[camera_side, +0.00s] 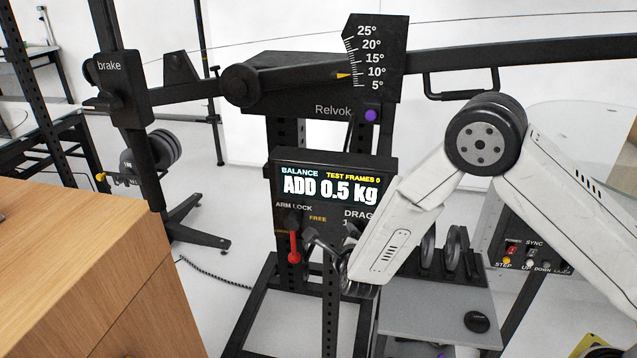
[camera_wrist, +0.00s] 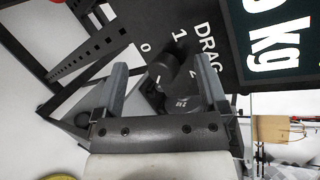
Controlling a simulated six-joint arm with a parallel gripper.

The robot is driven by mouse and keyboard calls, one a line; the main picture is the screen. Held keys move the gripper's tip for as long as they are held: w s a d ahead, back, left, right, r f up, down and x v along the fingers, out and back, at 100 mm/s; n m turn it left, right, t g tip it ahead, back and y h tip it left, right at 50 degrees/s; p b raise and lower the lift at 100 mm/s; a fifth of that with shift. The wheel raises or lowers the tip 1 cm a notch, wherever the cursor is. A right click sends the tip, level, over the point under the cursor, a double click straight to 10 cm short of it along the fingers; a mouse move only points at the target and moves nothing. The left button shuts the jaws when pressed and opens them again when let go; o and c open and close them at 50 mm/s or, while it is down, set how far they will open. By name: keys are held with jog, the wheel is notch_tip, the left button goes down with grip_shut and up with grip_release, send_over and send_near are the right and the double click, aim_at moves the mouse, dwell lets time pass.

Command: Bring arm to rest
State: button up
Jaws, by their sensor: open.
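The black crane arm (camera_side: 560,54) runs across the side view, with a yellow pointer (camera_side: 343,75) near the 10° mark of an angle scale (camera_side: 385,45). Below the pivot, a panel screen (camera_side: 330,186) reads "BALANCE", "TEST FRAMES 0" and "ADD 0.5 kg". A red arm lock lever (camera_side: 295,245) hangs down at the panel's left, below the "FREE" label. My gripper (camera_side: 325,243) is in front of the panel's lower part. In the wrist view, my gripper (camera_wrist: 160,65) is open, with a black drag knob (camera_wrist: 165,75) seen between its fingers. I cannot tell whether they touch it.
A brake block (camera_side: 122,90) is on the post at left. A wooden cabinet (camera_side: 90,240) fills the lower left. Dark discs (camera_side: 428,250) stand in a rack on a grey shelf. A control box (camera_side: 525,250) with buttons is at right.

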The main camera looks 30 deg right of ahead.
jog(key=s+d+r+n+g+y, duration=0.2)
jog(key=s+n+g, duration=0.1)
jog(key=s+n, duration=0.5)
jog(key=s+d+r+n+g+y, duration=0.2)
jog(key=s+d+r+n+g, duration=0.1)
jog(key=s+n, duration=0.5)
jog(key=s+d+r+n+g+y, duration=0.2)
jog(key=s+n, duration=0.6)
jog(key=n, duration=0.5)
jog(key=shift+s+d+r+g, duration=0.2)
jog(key=shift+r+g, duration=0.35)
jog(key=shift+g, duration=0.45)
jog(key=shift+w, duration=0.1)
